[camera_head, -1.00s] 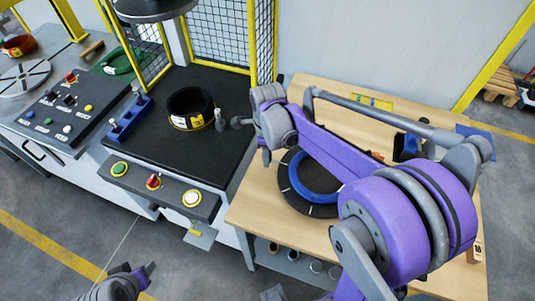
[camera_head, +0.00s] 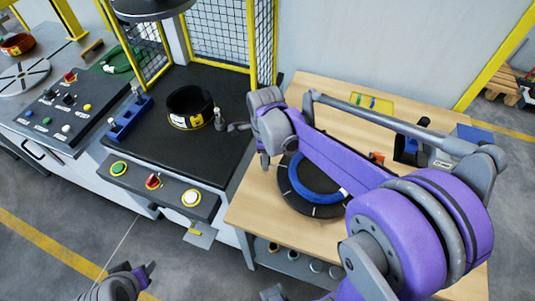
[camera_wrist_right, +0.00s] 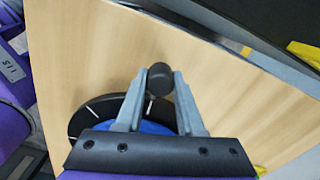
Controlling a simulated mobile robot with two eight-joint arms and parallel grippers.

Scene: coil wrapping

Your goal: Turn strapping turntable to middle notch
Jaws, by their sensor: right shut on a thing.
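The strapping turntable (camera_head: 291,196) is a dark disc with white tick marks on the wooden table. A blue coil (camera_head: 330,197) lies flat on it; my right arm hides its far right part. The disc also shows below my right gripper in the wrist view (camera_wrist_right: 83,122). My right gripper (camera_head: 265,158) is at the disc's left side. In the wrist view its fingers (camera_wrist_right: 160,85) are shut on a round black knob (camera_wrist_right: 160,76) by the disc's rim. My left gripper (camera_head: 146,270) is at the bottom edge, away from the table; its jaw opening is unclear. The notches cannot be made out.
The wooden table (camera_head: 252,205) carries a yellow tray (camera_head: 372,103) and a black tool (camera_head: 408,148). Left of it, a black machine bed (camera_head: 165,155) holds a dark coil (camera_head: 189,107). A button panel (camera_head: 150,183) fronts the bed. Yellow-framed mesh stands behind.

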